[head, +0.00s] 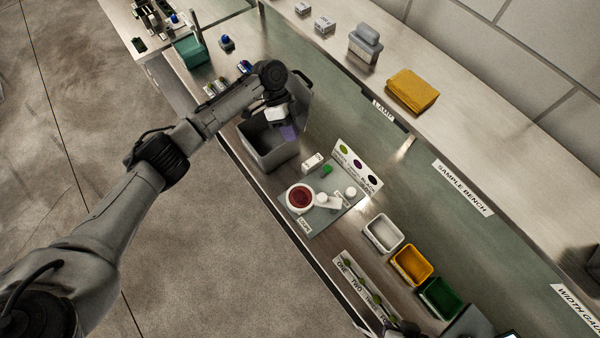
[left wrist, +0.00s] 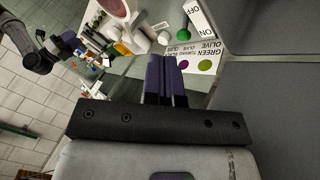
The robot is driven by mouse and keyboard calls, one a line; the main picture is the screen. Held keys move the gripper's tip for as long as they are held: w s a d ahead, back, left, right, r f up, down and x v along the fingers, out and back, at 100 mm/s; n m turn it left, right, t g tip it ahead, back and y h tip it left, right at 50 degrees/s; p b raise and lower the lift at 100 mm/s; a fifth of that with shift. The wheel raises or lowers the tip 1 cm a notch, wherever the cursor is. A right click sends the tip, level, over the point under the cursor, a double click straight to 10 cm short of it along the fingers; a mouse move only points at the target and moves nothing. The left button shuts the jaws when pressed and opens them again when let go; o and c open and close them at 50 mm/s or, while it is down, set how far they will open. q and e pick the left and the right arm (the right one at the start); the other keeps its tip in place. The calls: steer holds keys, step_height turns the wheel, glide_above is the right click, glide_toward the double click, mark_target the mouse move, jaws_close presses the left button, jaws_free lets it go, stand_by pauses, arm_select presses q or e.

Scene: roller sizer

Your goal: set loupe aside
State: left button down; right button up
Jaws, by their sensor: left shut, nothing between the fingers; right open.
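The loupe (head: 300,197), a white ring with a dark red lens and white stand, rests on a grey mat (head: 322,220) on the bench. Its lens (left wrist: 114,5) is cut off by the top edge of the left wrist view. My left gripper (head: 288,132) has purple fingers, shut and empty, over the right side of an open grey bin, up and left of the loupe and apart from it. The fingers also show in the left wrist view (left wrist: 167,62). My right gripper (left wrist: 68,44) appears at the left of that view, open, with its fingertips small and unclear.
The grey bin (head: 258,155) stands beside the mat. A swatch card (head: 357,167), a green piece (head: 327,169) and small white items are near the loupe. White (head: 383,248), yellow (head: 427,280) and green (head: 457,300) trays lie right. A numbered strip (head: 350,280) lies in front.

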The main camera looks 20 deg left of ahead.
arm_select(q)
steer(key=shift+s+d+f+p, duration=0.65)
steer(key=shift+s+d+f, duration=0.35)
steer(key=shift+s+f, duration=0.3)
steer(key=shift+s+d+f+p, duration=0.6)
steer(key=shift+s+d+f, duration=0.5)
steer(key=shift+f, duration=0.25)
steer(key=shift+s+d+f+p, duration=0.65)
steer(key=shift+s+d+f, duration=0.3)
steer(key=shift+s+f, duration=0.35)
steer(key=shift+w, duration=0.1)
